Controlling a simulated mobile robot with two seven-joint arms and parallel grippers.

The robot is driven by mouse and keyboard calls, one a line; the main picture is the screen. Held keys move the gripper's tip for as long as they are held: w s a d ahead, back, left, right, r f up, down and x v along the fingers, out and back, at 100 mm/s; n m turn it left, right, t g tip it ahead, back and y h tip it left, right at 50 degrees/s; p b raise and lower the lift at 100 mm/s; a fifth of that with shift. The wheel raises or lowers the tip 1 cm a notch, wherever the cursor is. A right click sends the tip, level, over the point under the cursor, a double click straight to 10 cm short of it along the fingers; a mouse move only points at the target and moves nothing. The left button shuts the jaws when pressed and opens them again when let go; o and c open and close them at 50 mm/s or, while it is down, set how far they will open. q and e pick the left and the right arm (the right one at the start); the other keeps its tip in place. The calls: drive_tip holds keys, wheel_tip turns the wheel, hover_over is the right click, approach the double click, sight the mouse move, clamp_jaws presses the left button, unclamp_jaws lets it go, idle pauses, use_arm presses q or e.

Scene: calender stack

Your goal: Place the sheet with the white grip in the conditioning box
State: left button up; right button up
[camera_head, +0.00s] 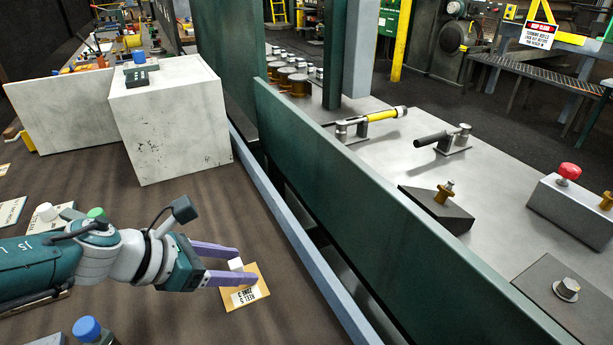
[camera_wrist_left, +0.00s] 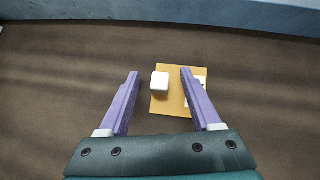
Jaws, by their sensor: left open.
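A tan sheet with a printed white label (camera_head: 245,295) lies flat on the brown surface, and a small white block grip (camera_head: 236,265) stands up from it. The tan sheet also shows in the left wrist view (camera_wrist_left: 172,105), with its white grip (camera_wrist_left: 159,83). My left gripper (camera_head: 245,265) is open. In the left wrist view its purple fingers (camera_wrist_left: 160,74) lie on either side of the white grip, with gaps visible on both sides. I cannot tell for certain which thing is the conditioning box. My right gripper is not in view.
Cream labelled sheets (camera_head: 12,212) and another white grip (camera_head: 46,212) lie left. A green barrier (camera_head: 400,225) borders the right.

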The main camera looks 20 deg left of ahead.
use_arm(q)
clamp_jaws()
idle(0.5)
